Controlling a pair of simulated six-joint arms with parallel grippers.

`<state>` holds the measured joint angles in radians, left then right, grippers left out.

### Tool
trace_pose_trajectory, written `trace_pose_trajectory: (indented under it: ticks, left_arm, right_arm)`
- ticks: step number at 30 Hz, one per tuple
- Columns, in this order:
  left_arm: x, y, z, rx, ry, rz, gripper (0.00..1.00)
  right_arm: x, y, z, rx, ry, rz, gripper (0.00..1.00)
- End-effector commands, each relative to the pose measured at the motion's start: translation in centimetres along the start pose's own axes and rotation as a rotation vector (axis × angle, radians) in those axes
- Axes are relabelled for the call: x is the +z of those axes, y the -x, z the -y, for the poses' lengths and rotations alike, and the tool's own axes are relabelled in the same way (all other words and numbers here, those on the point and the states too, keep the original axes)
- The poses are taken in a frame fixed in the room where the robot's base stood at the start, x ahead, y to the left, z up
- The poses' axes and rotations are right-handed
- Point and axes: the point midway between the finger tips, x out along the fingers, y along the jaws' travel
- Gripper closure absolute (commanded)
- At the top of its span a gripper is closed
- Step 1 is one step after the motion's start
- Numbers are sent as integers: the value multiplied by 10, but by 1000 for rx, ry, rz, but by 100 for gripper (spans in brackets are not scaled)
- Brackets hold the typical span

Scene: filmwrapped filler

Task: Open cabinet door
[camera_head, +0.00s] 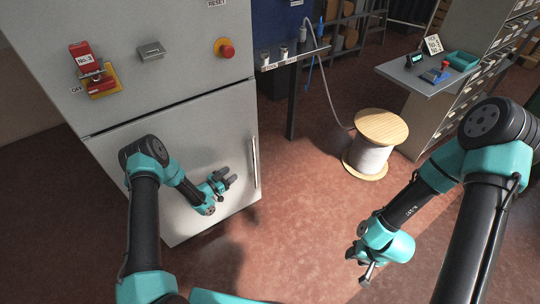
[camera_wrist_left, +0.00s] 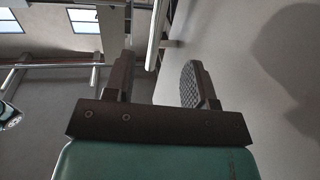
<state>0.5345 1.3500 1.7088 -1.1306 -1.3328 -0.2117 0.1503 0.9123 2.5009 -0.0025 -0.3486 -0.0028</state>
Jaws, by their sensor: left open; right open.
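The grey cabinet (camera_head: 110,30) stands at the left in the head view. Its lower door (camera_head: 185,135) is shut, with a vertical bar handle (camera_head: 255,162) near its right edge. My left gripper (camera_head: 226,181) is in front of this door, a little left of the handle, open and empty. In the left wrist view the open fingers (camera_wrist_left: 158,85) show, with the pale handle bar (camera_wrist_left: 156,35) ahead between them and the door surface (camera_wrist_left: 235,60) at the right. My right gripper (camera_head: 362,268) is open and empty over the floor at the lower right.
The cabinet's upper panel carries a red switch (camera_head: 82,50), a small latch (camera_head: 151,50) and a red button (camera_head: 226,49). A cable spool (camera_head: 375,142) stands on the floor right of the cabinet. A shelf with a teal tray (camera_head: 462,60) is at the upper right. The floor before the door is clear.

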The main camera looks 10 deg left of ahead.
Motion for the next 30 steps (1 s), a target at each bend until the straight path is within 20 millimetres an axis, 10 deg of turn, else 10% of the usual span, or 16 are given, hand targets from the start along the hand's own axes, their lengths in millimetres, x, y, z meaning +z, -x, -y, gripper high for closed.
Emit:
trace_pose_trajectory:
  ticks: [14, 30]
  left_arm:
    - [0, -6, 0, 4, -4, -6, 49]
    - [0, -85, -1, 4, -5, -5, 49]
  right_arm:
    - [0, 0, 0, 0, 0, 0, 57]
    - [0, 0, 0, 0, 0, 0, 57]
